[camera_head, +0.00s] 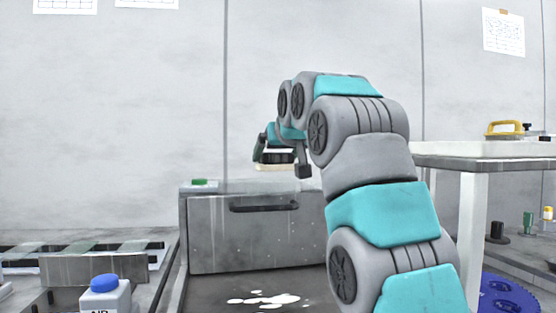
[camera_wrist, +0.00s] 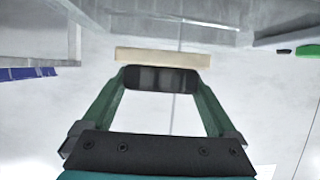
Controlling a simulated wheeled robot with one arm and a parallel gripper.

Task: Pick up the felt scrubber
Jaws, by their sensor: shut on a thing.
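The felt scrubber (camera_wrist: 163,57) shows in the wrist view as a cream felt strip along a dark block. My gripper (camera_wrist: 160,79) is shut on the dark block, with one green finger at each end of it. The cream strip lies just beyond the fingertips. In the head view the scrubber (camera_head: 274,167) is small, held up in the air with its pale felt side down. My gripper (camera_head: 272,156) is there above the low grey metal box, in front of the wall. My arm partly hides the space behind it.
The grey metal box (camera_head: 220,250) has a dark handle, and white splashes lie on the dark surface before it. A white-topped table (camera_head: 475,150) at right carries a yellow-handled tool (camera_head: 505,129). A blue disc (camera_head: 505,298) is below it. A blue-capped bottle (camera_head: 105,295) stands front left.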

